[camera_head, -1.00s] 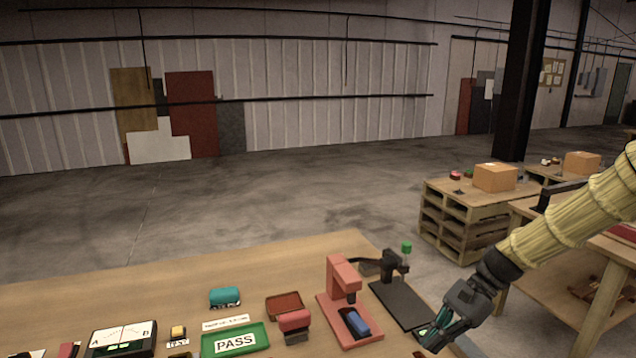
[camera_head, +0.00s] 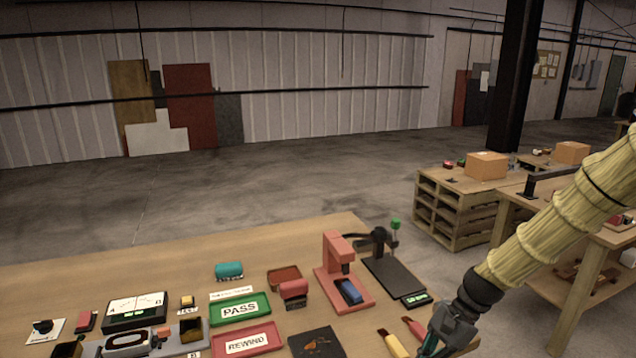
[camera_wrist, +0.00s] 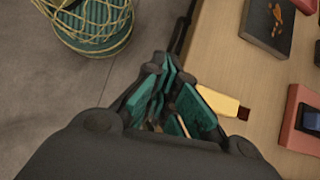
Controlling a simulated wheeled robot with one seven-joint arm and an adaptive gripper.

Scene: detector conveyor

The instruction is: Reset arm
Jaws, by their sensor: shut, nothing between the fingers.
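My gripper (camera_head: 434,343) is at the right front edge of the wooden table, at the lower right of the head view. Its dark fingers have teal pads. In the wrist view my gripper (camera_wrist: 170,100) points down past the table edge, with its fingers together and nothing held. A yellow-handled tool (camera_head: 393,343) and a red-handled tool (camera_head: 414,328) lie on the table just left of it. The yellow one also shows in the wrist view (camera_wrist: 222,101), beside the fingers; I cannot tell whether they touch.
The table (camera_head: 190,262) carries a green PASS tray (camera_head: 240,309), a red REWIND tray (camera_head: 247,342), a red press (camera_head: 340,275), a black scale (camera_head: 393,277) and a meter box (camera_head: 135,310). A coiled cord drum (camera_wrist: 95,25) is on the floor.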

